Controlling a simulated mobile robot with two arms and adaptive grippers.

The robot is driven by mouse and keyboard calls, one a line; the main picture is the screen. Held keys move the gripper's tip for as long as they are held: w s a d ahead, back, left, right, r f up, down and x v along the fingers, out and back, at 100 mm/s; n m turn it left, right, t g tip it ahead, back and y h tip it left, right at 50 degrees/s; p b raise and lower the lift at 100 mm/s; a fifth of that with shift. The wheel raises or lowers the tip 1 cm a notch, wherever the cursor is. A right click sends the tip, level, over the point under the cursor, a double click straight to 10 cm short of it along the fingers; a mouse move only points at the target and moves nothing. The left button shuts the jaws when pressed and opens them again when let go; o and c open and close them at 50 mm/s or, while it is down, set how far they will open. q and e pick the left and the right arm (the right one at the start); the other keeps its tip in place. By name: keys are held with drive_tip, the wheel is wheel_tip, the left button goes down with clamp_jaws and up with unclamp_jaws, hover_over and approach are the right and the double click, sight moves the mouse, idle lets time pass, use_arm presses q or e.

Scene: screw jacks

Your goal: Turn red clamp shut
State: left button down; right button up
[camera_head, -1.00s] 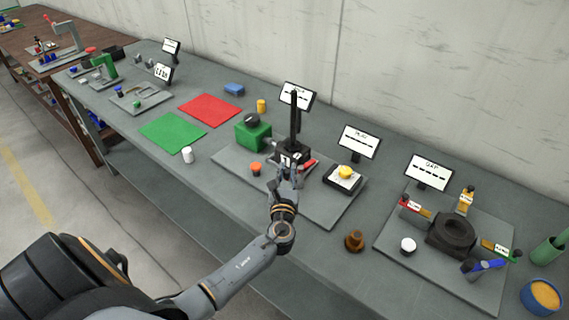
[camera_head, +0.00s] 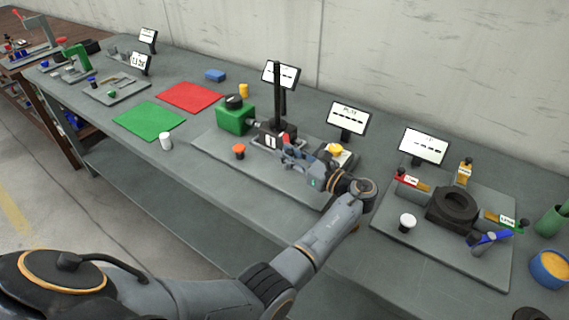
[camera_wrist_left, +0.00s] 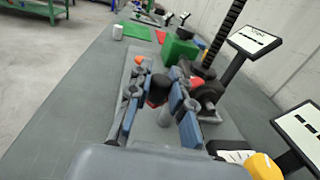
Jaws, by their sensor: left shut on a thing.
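My left gripper (camera_head: 286,150) is at the base of the black upright post (camera_head: 277,90), shut on the red clamp (camera_head: 285,137), a short red handle. In the left wrist view, my left gripper (camera_wrist_left: 158,100) has its fingers on either side of a dark knob with a red edge (camera_wrist_left: 158,88). More red shows just behind the right finger. The fingers hide much of the clamp, so its exact angle is unclear. Another red-labelled piece (camera_head: 410,181) lies by the black ring (camera_head: 452,207) at the right. My right gripper is not in view.
A green block (camera_head: 235,119) stands left of the post. An orange knob (camera_head: 239,149) is in front, and a yellow knob (camera_head: 333,149) is close to my wrist on the right. Label screens (camera_head: 348,117) stand behind. The bench front at the left holds a white cylinder (camera_head: 166,141).

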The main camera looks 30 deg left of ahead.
use_arm(q)
drive_tip(key=shift+w+d+n+g+b, duration=0.15)
drive_tip(key=shift+n+g+b, duration=0.2)
drive_tip(key=shift+g+b, duration=0.2)
drive_tip(key=shift+w+d+n+g+b, duration=0.1)
drive_tip(key=shift+d+n+g+b, duration=0.05)
drive_tip(key=shift+n+g+b, duration=0.35)
drive_tip(key=c, duration=1.2)
unclamp_jaws()
drive_tip(key=shift+r, duration=0.25)
wheel_tip(320, 180, up, 10)
drive_tip(key=shift+f, duration=0.2)
